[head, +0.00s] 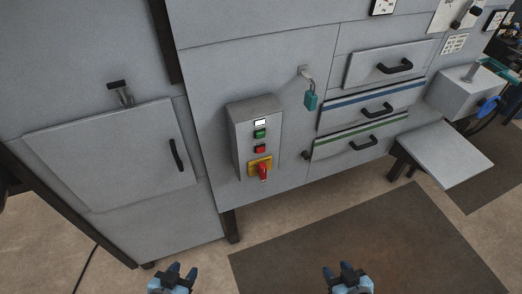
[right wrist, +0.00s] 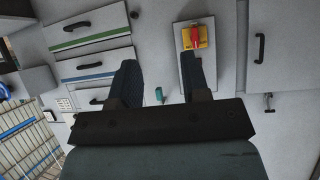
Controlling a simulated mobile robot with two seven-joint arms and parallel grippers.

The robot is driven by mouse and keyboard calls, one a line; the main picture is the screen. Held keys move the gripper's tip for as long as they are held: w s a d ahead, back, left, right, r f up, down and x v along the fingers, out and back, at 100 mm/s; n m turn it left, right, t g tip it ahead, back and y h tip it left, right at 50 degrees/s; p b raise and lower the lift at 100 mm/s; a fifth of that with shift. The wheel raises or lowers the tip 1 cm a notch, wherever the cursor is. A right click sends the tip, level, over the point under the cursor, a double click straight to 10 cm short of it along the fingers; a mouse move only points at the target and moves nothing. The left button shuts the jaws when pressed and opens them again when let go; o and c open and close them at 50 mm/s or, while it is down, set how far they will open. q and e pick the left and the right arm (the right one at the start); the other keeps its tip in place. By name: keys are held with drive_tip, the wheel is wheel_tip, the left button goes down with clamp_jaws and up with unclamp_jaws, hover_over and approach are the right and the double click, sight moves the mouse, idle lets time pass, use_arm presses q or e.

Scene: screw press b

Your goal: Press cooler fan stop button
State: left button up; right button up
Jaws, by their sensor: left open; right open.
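A grey control box (head: 243,160) is mounted on the front of the machine cabinet. From top to bottom it carries a white label (head: 260,122), a green button (head: 260,134), a red button (head: 260,149) and a red rotary switch (head: 263,171) on a yellow plate. My left gripper (head: 174,275) and right gripper (head: 347,273) are both open and empty at the bottom of the head view, well apart from the box. The right wrist view shows the box upside down with the red switch (right wrist: 195,35); a finger of my right gripper (right wrist: 163,85) hides its buttons.
A teal padlock (head: 311,97) hangs right of the box. Drawers with black handles (head: 395,66) lie further right, with a low grey shelf (head: 452,160) beyond. A cabinet door (head: 110,155) with a black handle is at left. A dark mat (head: 370,240) lies on the floor.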

clamp_jaws()
idle(1.7)
